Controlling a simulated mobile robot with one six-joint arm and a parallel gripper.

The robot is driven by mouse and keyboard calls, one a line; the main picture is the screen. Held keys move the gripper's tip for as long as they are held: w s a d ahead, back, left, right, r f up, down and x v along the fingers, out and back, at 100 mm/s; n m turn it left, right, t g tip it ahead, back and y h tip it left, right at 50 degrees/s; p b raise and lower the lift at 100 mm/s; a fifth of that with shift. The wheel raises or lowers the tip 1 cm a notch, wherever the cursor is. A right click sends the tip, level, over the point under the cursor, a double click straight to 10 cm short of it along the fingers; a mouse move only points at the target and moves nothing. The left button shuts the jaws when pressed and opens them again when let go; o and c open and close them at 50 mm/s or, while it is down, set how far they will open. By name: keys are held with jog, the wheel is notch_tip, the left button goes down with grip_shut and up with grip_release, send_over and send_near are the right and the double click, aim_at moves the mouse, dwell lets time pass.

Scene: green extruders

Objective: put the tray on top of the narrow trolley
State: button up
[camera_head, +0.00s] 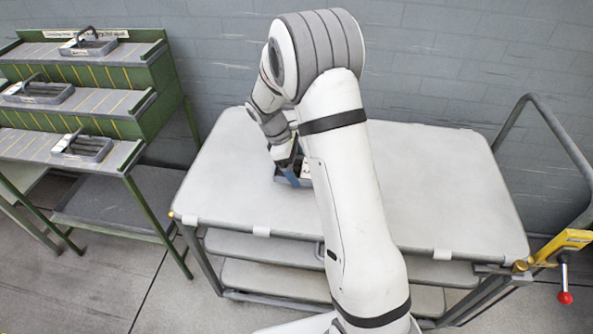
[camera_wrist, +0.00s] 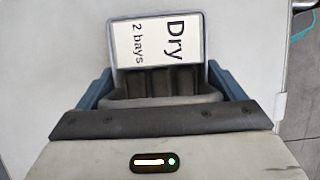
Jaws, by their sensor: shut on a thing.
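The tray (camera_wrist: 157,42) is a small grey tray with a white label reading "Dry 2 bays" and dark bays, seen in the wrist view. My gripper (camera_wrist: 161,88) is shut on it, with a blue finger at each side. In the head view the tray (camera_head: 306,171) is partly hidden behind my arm. My gripper (camera_head: 290,166) points down there, low over the left half of the trolley top (camera_head: 440,185). The tray is at or just above this pale grey surface; I cannot tell if it touches. Whether this trolley is the narrow one is unclear.
A green stepped rack (camera_head: 150,100) on the left holds several similar grey trays with handles. The trolley has lower shelves, a bent push rail (camera_head: 553,118) and a yellow bracket with a red knob (camera_head: 564,297) at the right. The rest of its visible top is bare.

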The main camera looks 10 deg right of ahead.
aim_at(296, 172)
jog(key=shift+f, duration=1.3)
jog(key=shift+f, duration=0.2)
jog(key=o, duration=0.9)
jog(key=v, duration=1.2)
jog(key=shift+s, duration=0.1)
jog(key=s+r+m, duration=0.1)
jog(key=s+d+r+m, duration=0.1)
jog(key=s+r, duration=0.1)
jog(key=s+r+y, duration=0.1)
jog(key=s+r, duration=0.1)
jog(key=shift+s+d+r+m+t, duration=0.1)
jog(key=shift+d+m+t, duration=0.2)
jog(key=shift+m+t, duration=0.1)
jog(key=s+d+r+m+t+y, duration=0.1)
jog(key=s+m, duration=0.4)
jog(key=s, duration=0.6)
jog(key=s+d+r+m+t+y, duration=0.1)
jog(key=s+m, duration=0.4)
jog(key=s, duration=0.6)
jog(key=shift+r+m+t+y, duration=0.3)
jog(key=shift+r+t+y, duration=0.2)
jog(key=shift+r+t, duration=0.4)
